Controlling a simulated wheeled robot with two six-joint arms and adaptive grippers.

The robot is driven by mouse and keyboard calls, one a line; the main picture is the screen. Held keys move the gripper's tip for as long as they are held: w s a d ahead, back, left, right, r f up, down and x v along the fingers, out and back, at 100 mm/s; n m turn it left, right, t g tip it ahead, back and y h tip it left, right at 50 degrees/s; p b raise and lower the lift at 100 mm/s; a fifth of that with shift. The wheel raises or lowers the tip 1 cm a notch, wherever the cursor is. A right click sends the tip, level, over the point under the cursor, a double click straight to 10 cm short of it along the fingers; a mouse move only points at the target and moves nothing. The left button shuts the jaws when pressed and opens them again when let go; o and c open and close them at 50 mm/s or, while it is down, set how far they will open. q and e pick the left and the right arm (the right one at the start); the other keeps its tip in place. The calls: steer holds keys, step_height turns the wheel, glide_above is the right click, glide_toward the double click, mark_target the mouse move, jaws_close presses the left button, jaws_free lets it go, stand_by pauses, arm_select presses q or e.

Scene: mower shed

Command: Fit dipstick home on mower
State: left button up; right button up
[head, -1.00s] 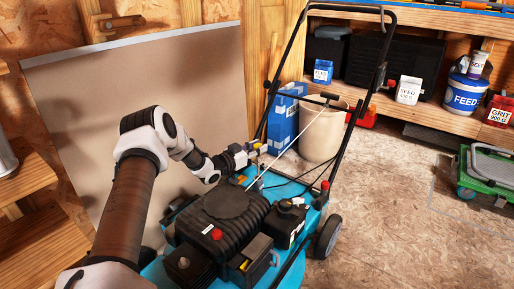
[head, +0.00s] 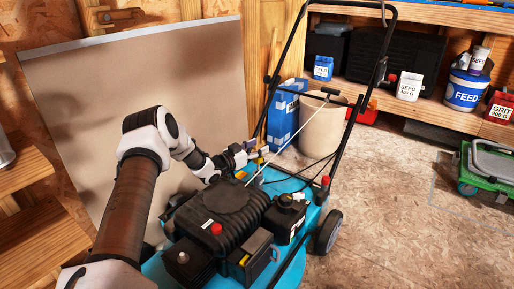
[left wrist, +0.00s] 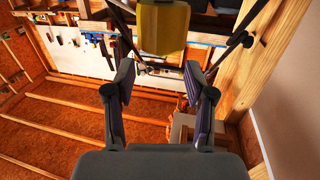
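The blue mower (head: 290,187) with its black engine (head: 222,212) stands in front of me. My left gripper (head: 249,154) is at the far side of the engine, by the base of the handlebar. A small yellow piece (head: 265,150) is at its fingertips and may be the dipstick's handle. In the left wrist view a yellow block (left wrist: 163,27) is just beyond the fingertips, roughly in line with the gap. The two fingers (left wrist: 159,75) stand apart with nothing visible between them. Any dipstick rod or tube opening is hidden or too small to tell. My right gripper is out of view.
A tan bin (head: 322,128) and blue box (head: 287,108) stand behind the mower. The black handlebar (head: 349,124) and a thin pull cord rise close to my left gripper. A beige panel (head: 130,100) leans at the left.

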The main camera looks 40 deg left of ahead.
arm_select(q)
steer(key=s, duration=0.7)
steer(key=shift+s+a, duration=0.2)
steer(key=shift+a, duration=0.15)
stand_by(0.4)
